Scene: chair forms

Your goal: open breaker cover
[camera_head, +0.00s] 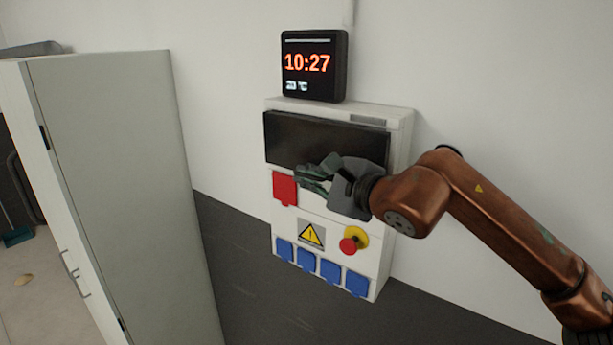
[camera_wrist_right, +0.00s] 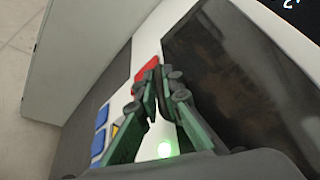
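The breaker box (camera_head: 385,125) is a white cabinet on the wall. Its breaker cover (camera_head: 310,137) is a dark, glossy panel across the upper front and appears shut. The cover also fills the right part of the right wrist view (camera_wrist_right: 240,85). My right gripper (camera_head: 303,173) is at the cover's lower edge, and its arm hides the cover's lower right part. Its green-padded fingers (camera_wrist_right: 162,72) are partly open, with a narrow gap and nothing between them. I cannot tell whether a finger touches the cover. My left gripper is not in view.
Below the cover are a red socket (camera_head: 285,187), a warning sign (camera_head: 311,234), a red and yellow knob (camera_head: 353,240) and several blue sockets (camera_head: 331,270). A clock (camera_head: 314,66) stands on top. A tall cabinet (camera_head: 120,170) stands to the left.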

